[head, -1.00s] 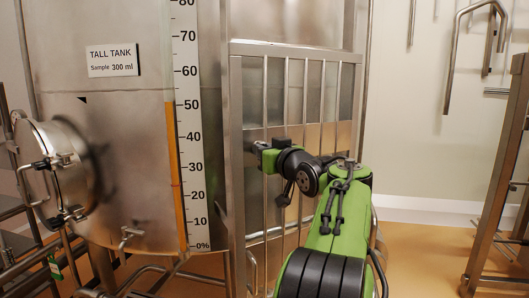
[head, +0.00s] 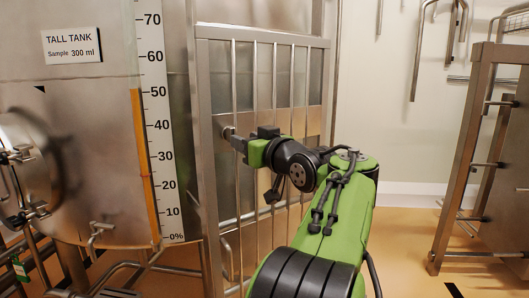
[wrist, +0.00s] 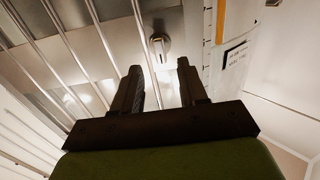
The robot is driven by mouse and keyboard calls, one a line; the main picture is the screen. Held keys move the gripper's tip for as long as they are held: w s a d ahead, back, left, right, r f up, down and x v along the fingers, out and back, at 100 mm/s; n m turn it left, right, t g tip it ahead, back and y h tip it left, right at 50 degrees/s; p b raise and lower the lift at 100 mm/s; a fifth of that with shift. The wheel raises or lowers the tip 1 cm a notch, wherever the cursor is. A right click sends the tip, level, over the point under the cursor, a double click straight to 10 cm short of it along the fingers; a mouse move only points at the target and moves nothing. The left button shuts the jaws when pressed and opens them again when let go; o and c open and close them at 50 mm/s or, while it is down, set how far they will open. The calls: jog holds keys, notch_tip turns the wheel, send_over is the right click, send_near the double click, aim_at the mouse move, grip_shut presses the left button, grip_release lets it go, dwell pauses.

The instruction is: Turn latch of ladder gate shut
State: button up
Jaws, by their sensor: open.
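The ladder gate (head: 254,88) is a tall metal frame with upright bars, standing right of the tall tank. Its latch (head: 228,132), a small round metal piece, is at the gate's left side, partly hidden by my gripper (head: 236,143). In the wrist view the latch (wrist: 159,48) is a round boss with a short pale lever. The lever lies in the gap between my fingertips (wrist: 159,68), slightly beyond them. My gripper is open and empty, and I see no finger contact with the lever. Whether the gate is flush with its frame is not clear.
The tall tank (head: 85,110), with its level scale (head: 163,100) and round side hatch (head: 28,165), stands left of the gate. A metal frame (head: 462,150) stands at the right. Open floor (head: 405,228) lies between it and my arm.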

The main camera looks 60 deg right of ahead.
jog(key=v, duration=0.9)
jog(key=shift+a, duration=0.1)
